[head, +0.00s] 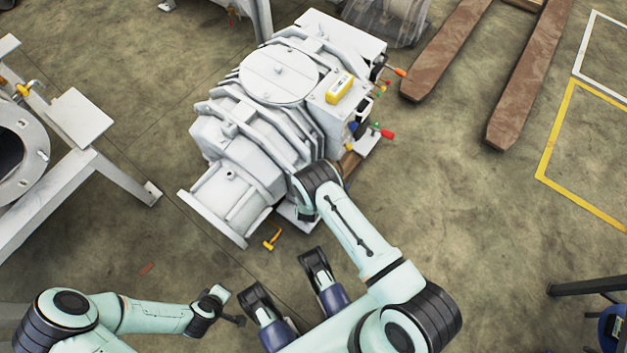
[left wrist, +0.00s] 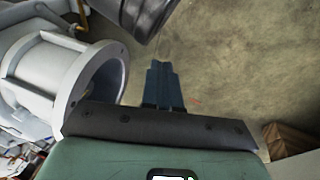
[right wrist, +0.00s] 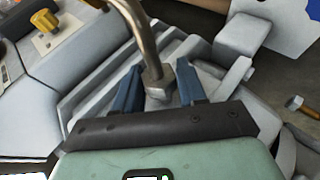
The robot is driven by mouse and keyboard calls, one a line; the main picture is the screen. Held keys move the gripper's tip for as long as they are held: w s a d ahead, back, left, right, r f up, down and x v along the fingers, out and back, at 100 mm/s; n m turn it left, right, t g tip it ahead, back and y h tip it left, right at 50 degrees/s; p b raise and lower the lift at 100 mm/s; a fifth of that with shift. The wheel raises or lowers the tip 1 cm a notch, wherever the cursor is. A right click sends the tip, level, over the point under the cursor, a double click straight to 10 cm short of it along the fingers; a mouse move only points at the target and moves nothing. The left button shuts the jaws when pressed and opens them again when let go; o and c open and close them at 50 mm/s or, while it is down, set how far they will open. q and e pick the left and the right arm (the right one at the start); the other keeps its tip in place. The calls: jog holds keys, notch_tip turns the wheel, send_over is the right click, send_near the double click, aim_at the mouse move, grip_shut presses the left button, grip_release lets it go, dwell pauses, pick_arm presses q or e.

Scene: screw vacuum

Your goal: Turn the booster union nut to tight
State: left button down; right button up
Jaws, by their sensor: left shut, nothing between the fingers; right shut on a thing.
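The booster union nut (right wrist: 158,90) is a grey metal hex nut at the foot of a bent steel pipe (right wrist: 140,38), in the middle of the right wrist view. My right gripper (right wrist: 159,68) is shut on the nut, with one blue finger on each side of it. In the head view my right wrist covers the nut and the fingers, at the lower right side of the large pale vacuum pump (head: 235,130). My left gripper (left wrist: 161,66) is shut and empty in the left wrist view, beside a round open pump flange (left wrist: 97,80) and over bare floor.
A yellow-handled fitting (head: 272,238) stands near the pump's lower end. Colored valve handles (head: 385,133) stick out from its right side. A white frame (head: 90,165) stands at left, brown forks (head: 450,45) lie at upper right. The floor at right is mostly clear.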

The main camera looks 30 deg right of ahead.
jog(key=shift+d+r+g+y, duration=0.1)
jog(key=shift+d+g+y, duration=0.15)
jog(key=shift+y, duration=0.55)
jog(key=shift+m+g+y, duration=0.4)
jog(key=shift+g+y, duration=0.05)
jog(key=shift+y, duration=0.25)
pick_arm(q)
jog(key=shift+s+a+f+b, duration=0.1)
jog(key=shift+s+f+b, duration=0.25)
jog(key=shift+s+f, duration=0.25)
pick_arm(e)
jog(key=shift+a+m+g+y, duration=0.1)
jog(key=shift+m+g+y, duration=0.3)
jog(key=shift+y, duration=0.8)
jog(key=o, duration=1)
jog(key=shift+c, duration=0.2)
pick_arm(q)
jog(key=shift+r, duration=0.1)
pick_arm(e)
jog(key=shift+a, duration=0.1)
